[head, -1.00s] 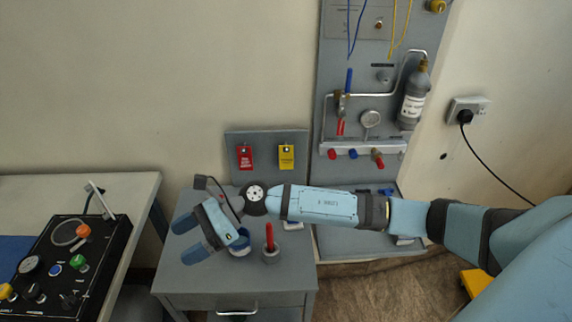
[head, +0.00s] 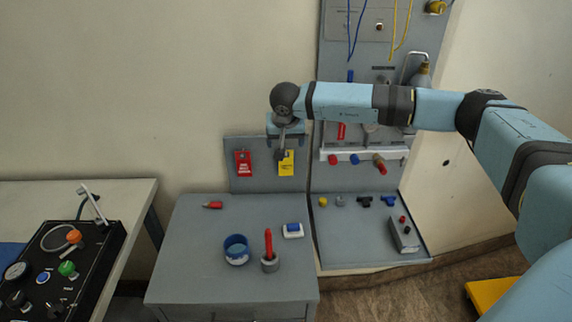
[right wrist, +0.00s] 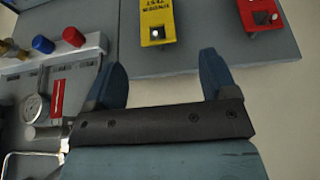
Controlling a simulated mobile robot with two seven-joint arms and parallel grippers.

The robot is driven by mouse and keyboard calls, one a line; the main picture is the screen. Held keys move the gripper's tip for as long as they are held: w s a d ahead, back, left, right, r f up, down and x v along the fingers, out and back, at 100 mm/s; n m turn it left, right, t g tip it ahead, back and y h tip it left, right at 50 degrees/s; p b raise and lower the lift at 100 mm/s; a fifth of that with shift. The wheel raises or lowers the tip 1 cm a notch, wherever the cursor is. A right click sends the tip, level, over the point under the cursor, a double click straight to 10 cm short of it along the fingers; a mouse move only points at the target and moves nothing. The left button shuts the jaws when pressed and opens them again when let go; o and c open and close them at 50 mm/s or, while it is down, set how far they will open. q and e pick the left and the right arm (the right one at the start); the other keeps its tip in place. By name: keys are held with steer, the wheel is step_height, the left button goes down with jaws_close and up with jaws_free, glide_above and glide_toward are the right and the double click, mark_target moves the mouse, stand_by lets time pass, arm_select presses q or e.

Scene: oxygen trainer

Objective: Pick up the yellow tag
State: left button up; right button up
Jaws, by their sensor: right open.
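The yellow tag (head: 286,168) hangs on the small grey board behind the cabinet, beside a red tag (head: 243,162). My right gripper (head: 286,140) is in front of the board just above the yellow tag and hides part of its top. In the right wrist view the yellow tag (right wrist: 157,22) lies beyond the fingertips, toward the upper middle, apart from them. There the right gripper (right wrist: 160,78) is open with nothing between its fingers. The red tag (right wrist: 259,14) is at the upper right. My left gripper is not in view.
The cabinet top (head: 195,270) holds a blue tape roll (head: 236,250), a red screwdriver-like tool (head: 268,245) in a holder and a small blue-and-white block (head: 293,230). The pipe panel (head: 335,185) stands close on the right. A black control box (head: 85,270) is at left.

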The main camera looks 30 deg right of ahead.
mark_target(286, 163)
steer(key=p+x, duration=0.1)
steer(key=x, duration=0.8)
steer(key=shift+s+d+f, duration=0.15)
steer(key=shift+c, duration=0.3)
steer(key=c, duration=0.9)
